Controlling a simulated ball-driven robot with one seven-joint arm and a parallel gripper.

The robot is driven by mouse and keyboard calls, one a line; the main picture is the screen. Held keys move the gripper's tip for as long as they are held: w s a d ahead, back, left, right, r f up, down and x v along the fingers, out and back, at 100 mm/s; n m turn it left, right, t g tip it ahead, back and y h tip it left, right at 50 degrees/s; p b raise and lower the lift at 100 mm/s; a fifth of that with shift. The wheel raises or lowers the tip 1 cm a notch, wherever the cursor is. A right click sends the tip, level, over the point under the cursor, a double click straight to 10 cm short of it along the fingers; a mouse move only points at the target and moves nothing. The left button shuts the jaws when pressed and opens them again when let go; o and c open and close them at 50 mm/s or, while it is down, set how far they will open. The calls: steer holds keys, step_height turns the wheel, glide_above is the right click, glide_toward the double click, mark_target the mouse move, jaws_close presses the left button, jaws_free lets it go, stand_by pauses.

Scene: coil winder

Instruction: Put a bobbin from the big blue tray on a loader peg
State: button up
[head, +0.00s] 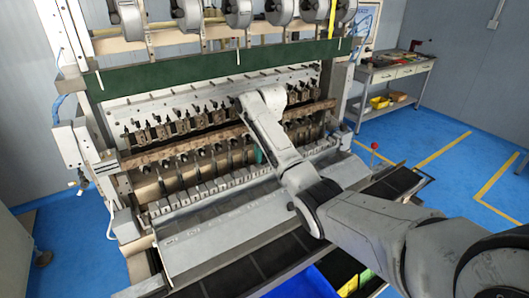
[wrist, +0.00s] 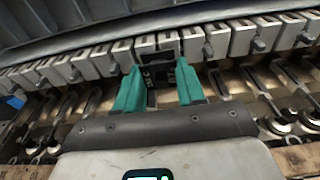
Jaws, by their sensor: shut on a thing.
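My gripper (wrist: 158,84) has two green fingers. They are shut on a dark thing (wrist: 166,43) at their tips, at the row of grey blocks; its shape is too unclear to say whether it is a bobbin. The grey loader blocks (wrist: 102,60) with small pegs run across the upper wrist view, and the row also shows in the head view (head: 212,190). In the head view a green finger (head: 258,155) shows beside my arm, over that row. Part of a blue tray (head: 312,284) shows at the bottom; its contents are hidden.
The winder's spindle rows (head: 195,120) and wooden bar (head: 185,147) stand close behind the gripper. A sloping grey cover (head: 215,235) lies in front of the blocks. A workbench (head: 398,72) stands at the back right, with free blue floor (head: 440,185) before it.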

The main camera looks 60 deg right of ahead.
steer(key=shift+f, duration=0.5)
steer(key=o, duration=1.1)
steer(key=shift+r, duration=0.1)
